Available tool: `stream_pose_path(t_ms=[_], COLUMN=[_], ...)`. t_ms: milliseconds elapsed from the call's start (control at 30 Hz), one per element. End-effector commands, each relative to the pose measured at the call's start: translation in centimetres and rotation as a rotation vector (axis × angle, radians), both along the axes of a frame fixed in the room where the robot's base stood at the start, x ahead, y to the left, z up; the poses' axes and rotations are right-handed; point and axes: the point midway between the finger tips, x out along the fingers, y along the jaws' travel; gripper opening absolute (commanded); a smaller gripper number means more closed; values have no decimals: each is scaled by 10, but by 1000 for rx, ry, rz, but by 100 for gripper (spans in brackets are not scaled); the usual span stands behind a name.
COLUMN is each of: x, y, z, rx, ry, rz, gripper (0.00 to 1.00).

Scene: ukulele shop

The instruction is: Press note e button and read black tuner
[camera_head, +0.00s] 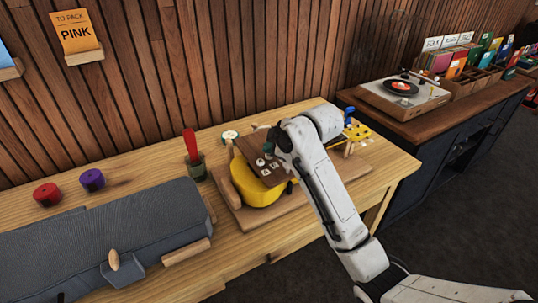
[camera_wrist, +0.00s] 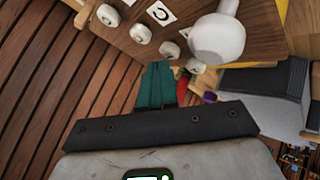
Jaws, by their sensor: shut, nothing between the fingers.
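A brown panel (camera_head: 243,147) with white round buttons and letter cards stands over a yellow ukulele body (camera_head: 252,186) on the bench. In the wrist view the panel (camera_wrist: 190,15) shows a row of white buttons (camera_wrist: 140,33) and a card reading C (camera_wrist: 162,12). Which button is E is unclear there. My gripper (camera_wrist: 160,66) is shut and empty, its teal fingers just below the third button (camera_wrist: 169,50); contact cannot be told. In the head view my arm hides part of the panel. I cannot identify a black tuner; a small lit display (camera_wrist: 148,177) shows at the wrist view's bottom edge.
A large white knob (camera_wrist: 217,38) sticks out beside the buttons. On the bench (camera_head: 240,262) are a dark grey case (camera_head: 105,245), red (camera_head: 47,194) and purple (camera_head: 92,179) rolls, and a red object in a pot (camera_head: 191,150). A turntable (camera_head: 403,90) stands behind right.

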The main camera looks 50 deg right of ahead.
Motion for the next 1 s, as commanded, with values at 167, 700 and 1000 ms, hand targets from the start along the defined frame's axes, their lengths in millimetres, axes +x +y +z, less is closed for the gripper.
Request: stream_pose_path(t_ms=[167, 700, 1000], x=[0, 0, 0], y=[0, 0, 0], z=[-2, -9, -9], rx=[0, 1, 0], ry=[0, 1, 1], rz=[0, 0, 0], gripper=[0, 0, 0])
